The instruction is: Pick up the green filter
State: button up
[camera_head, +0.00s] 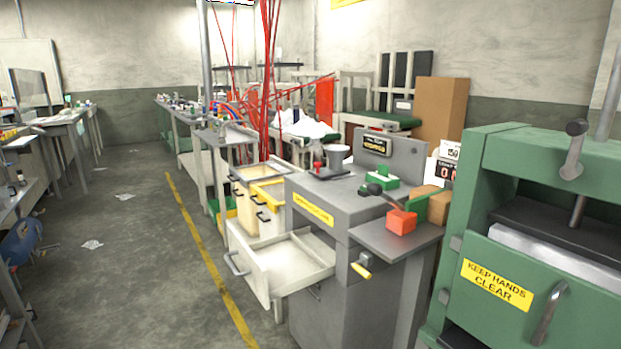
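A small green block with white sides (384,179) sits on top of the grey machine (325,190), near its right side. A thin upright green piece (416,207) stands on the machine's side shelf, between an orange-red box (401,221) and a brown box (438,206). I cannot tell which of these two green things is the filter. The orange-red box partly hides the thin piece. My gripper is not in view.
A white drawer (285,262) stands pulled out from the grey machine. A green press (530,250) with a "KEEP HANDS CLEAR" label fills the right side. Workbenches (60,130) line the left. The grey floor (130,260) between is mostly clear, with a yellow line.

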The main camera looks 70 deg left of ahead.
aim_at(382, 177)
jog(key=u, duration=2)
